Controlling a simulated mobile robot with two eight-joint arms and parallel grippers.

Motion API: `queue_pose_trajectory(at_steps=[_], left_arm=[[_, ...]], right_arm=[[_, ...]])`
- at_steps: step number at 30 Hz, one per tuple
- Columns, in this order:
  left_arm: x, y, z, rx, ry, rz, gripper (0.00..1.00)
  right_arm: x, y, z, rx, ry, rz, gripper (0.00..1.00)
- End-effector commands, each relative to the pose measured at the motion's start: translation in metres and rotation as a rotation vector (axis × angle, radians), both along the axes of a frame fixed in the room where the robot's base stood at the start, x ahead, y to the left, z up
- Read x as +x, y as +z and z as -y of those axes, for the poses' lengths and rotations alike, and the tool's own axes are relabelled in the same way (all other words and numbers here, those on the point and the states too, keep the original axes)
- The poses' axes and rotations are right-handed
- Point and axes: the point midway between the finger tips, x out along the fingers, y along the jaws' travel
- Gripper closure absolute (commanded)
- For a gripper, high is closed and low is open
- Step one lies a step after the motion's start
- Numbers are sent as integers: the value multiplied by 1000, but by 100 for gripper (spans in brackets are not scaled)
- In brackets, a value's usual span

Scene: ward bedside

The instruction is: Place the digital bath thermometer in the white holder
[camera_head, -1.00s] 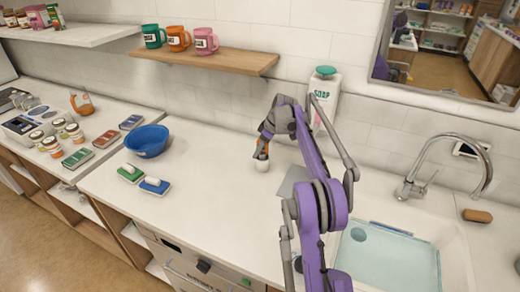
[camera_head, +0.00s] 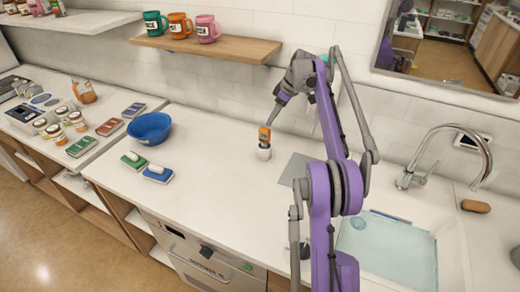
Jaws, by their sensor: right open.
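The digital bath thermometer (camera_head: 264,134) looks orange with a small dark patch. It stands upright in the small white holder (camera_head: 264,153) on the white counter. My right gripper (camera_head: 274,120) is open just above and to the right of the thermometer, apart from it as far as I can see. My left gripper is not in view.
A blue bowl (camera_head: 149,128) and green and blue sponge-like blocks (camera_head: 158,174) are on the counter to the left. A grey mat (camera_head: 297,168) lies right of the holder. The sink with a tap (camera_head: 440,150) is at the right. A shelf (camera_head: 205,48) with mugs hangs above.

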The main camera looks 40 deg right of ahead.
Motion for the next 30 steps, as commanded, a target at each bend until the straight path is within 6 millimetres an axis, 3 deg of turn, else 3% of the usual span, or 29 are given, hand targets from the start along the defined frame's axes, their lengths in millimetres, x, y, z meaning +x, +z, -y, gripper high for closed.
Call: queue_pose_trajectory(at_steps=[4, 7, 11, 14, 18, 23, 27, 30], left_arm=[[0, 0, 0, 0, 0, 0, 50], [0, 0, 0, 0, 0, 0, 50], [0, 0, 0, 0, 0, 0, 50], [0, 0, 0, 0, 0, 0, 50], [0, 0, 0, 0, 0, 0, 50], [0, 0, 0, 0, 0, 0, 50], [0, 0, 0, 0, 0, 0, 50], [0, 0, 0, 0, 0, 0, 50]], right_arm=[[-1, 1, -1, 0, -1, -1, 41], [-1, 4, -15, -2, -12, -6, 41], [-6, 14, -62, -10, -55, -21, 41], [-22, 19, -113, -21, -109, -31, 41], [-58, 15, -181, -33, -189, -31, 41], [-116, -4, -249, -38, -275, -12, 41], [-176, -35, -297, -32, -344, 19, 41], [-219, -63, -322, -20, -389, 46, 41]])
